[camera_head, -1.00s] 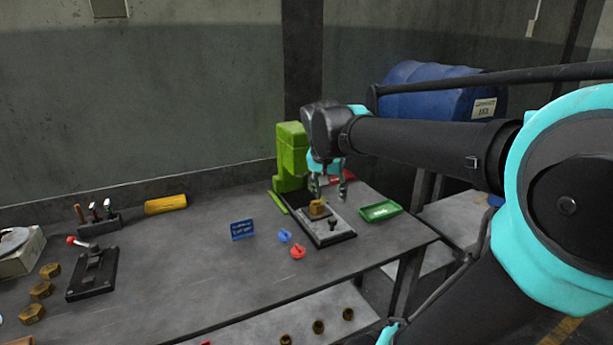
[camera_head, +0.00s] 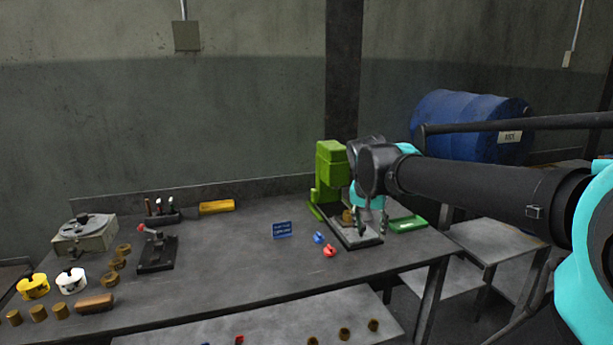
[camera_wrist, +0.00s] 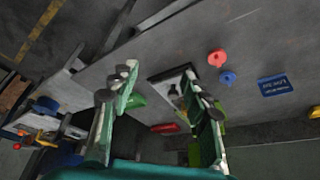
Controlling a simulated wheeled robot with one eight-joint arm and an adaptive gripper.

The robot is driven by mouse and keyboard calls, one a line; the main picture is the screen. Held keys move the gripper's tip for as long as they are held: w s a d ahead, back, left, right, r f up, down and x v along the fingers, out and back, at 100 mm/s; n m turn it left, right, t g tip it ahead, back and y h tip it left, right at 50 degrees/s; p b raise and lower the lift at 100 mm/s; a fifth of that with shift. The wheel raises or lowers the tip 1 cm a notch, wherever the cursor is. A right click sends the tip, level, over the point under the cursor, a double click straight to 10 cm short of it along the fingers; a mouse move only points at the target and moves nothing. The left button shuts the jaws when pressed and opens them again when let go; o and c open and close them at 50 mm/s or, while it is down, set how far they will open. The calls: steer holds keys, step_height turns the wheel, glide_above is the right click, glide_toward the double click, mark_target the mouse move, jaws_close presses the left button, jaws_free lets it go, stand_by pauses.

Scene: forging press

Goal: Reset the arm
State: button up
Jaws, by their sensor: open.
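My gripper (camera_head: 371,222) is open and empty in the head view, above the right end of the workbench, in front of the green press (camera_head: 333,172). In the wrist view its two green fingers (camera_wrist: 160,100) are spread wide apart with nothing between the tips. A brass nut (camera_head: 347,216) stands on the press's black and grey base plate (camera_head: 362,243), beside the fingers. The base plate also shows beyond the fingers in the wrist view (camera_wrist: 157,78). My arm reaches in from the right.
A green tray (camera_head: 408,224) lies right of the press. A blue sign (camera_head: 282,229), a blue piece (camera_head: 318,238) and a red piece (camera_head: 329,250) are left of it. A toggle clamp (camera_head: 156,251) and several brass nuts stand further left. The bench (camera_head: 235,262) middle is clear.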

steer(key=s+d+f+n+y, duration=0.1)
steer(key=s+f+n, duration=0.1)
steer(key=s+f, duration=0.4)
steer(key=s+d+f+n+y, duration=0.1)
steer(key=s+f+n, duration=0.2)
steer(key=s+f, duration=0.4)
step_height(320, 180, down, 8)
steer(key=shift+s+f, duration=0.1)
steer(key=shift+s, duration=0.1)
